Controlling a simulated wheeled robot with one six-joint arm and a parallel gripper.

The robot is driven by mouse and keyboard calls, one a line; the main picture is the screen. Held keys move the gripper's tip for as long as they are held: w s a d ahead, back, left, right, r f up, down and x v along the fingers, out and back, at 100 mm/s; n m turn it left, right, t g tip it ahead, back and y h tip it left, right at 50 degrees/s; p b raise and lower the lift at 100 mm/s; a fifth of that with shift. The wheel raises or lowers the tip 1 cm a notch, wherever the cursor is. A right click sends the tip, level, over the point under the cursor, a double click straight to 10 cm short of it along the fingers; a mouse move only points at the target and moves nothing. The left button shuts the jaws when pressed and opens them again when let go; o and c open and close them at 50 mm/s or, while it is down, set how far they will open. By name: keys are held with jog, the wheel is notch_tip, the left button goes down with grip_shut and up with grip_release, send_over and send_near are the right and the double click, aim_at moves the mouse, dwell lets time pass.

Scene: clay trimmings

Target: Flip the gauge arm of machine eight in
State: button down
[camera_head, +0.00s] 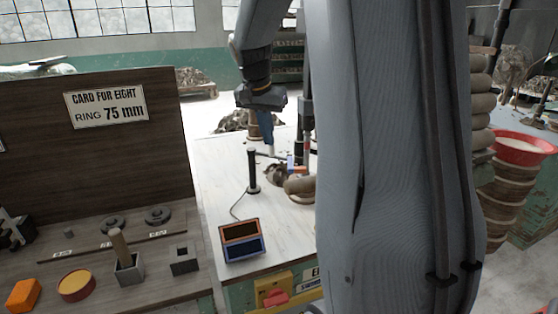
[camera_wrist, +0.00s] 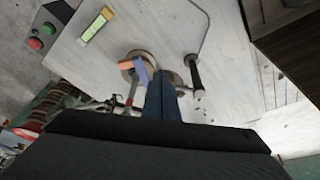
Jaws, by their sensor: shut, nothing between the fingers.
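On the pale table of machine eight (camera_head: 225,190), a black upright post on a round foot (camera_head: 253,170) has a cable running to a display box (camera_head: 241,240). The black post also shows in the wrist view (camera_wrist: 195,75). It looks like the gauge; I cannot clearly make out its arm. My gripper (camera_head: 269,148) points down just right of the post's top, above the table. In the wrist view its blue fingers (camera_wrist: 162,97) are together and empty, left of the post. Small orange and blue parts (camera_wrist: 138,66) lie beyond the fingertips, over a round base.
A clay-coloured ring or coil (camera_head: 300,186) sits right of the post, partly behind my arm. A side bench at left holds an orange block (camera_head: 22,295), a yellow-topped pot (camera_head: 76,285) and a wood-handled tool (camera_head: 120,245). A card (camera_head: 106,106) reads ring 75 mm.

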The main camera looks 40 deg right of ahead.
jog(key=w+d+f+p, duration=0.3)
jog(key=d+f, duration=0.4)
jog(key=f, duration=0.2)
jog(key=shift+w+f+p, duration=0.3)
jog(key=shift+w+p, duration=0.05)
jog(key=shift+p, duration=0.05)
jog(key=shift+d, duration=0.1)
jog(key=d, duration=0.1)
jog(key=w+d+b, duration=0.1)
jog(key=d, duration=0.1)
jog(key=w+d, duration=0.1)
jog(key=shift+w+d+r+b, duration=0.1)
jog(key=shift+w+d+b, duration=0.05)
jog(key=shift+d+b, duration=0.2)
